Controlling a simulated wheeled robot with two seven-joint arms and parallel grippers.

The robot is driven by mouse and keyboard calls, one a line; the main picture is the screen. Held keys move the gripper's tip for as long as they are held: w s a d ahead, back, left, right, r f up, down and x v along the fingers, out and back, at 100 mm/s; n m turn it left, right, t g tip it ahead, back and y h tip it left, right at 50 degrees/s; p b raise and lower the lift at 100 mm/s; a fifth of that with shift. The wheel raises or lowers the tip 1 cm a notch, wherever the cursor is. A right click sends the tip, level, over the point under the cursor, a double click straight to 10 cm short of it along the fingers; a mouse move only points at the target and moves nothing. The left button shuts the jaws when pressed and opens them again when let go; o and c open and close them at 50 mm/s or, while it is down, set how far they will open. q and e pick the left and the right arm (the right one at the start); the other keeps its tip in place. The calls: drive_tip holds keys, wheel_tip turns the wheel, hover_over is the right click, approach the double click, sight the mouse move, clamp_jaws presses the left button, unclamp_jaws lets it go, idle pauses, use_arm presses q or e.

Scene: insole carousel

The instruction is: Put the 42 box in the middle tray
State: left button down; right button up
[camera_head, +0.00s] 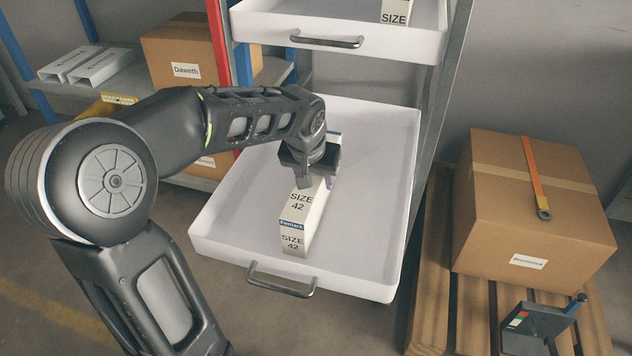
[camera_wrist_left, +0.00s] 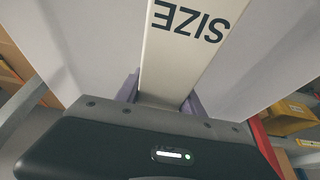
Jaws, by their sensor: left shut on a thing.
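The 42 box (camera_head: 297,215) is a narrow white carton marked SIZE 42, with a small blue band. It is inside the pulled-out white tray (camera_head: 225,222); whether its underside touches the tray floor is hard to tell. My left gripper (camera_head: 312,178) comes from above and is shut on the box toward its far end. In the left wrist view the box (camera_wrist_left: 195,45) lies between the purple-grey finger pads (camera_wrist_left: 160,95). The arm and gripper hide part of the box. My right gripper does not show.
Another white tray (camera_head: 400,45) with a metal handle is above, holding a SIZE box (camera_head: 395,12). A cardboard box (camera_head: 530,200) with an orange strap sits on a wooden pallet (camera_head: 432,285) at the right. A shelf with a cardboard box (camera_head: 185,55) is at the left.

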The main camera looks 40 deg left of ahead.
use_arm(q)
drive_tip(key=shift+f, duration=0.1)
drive_tip(key=c, duration=0.7)
unclamp_jaws()
drive_tip(key=shift+r, duration=0.3)
drive_tip(key=p+v, duration=0.4)
drive_tip(key=v, duration=0.7)
drive_tip(key=shift+s+d+r, duration=0.1)
drive_tip(key=shift+s+r, duration=0.15)
drive_tip(key=shift+r, duration=0.05)
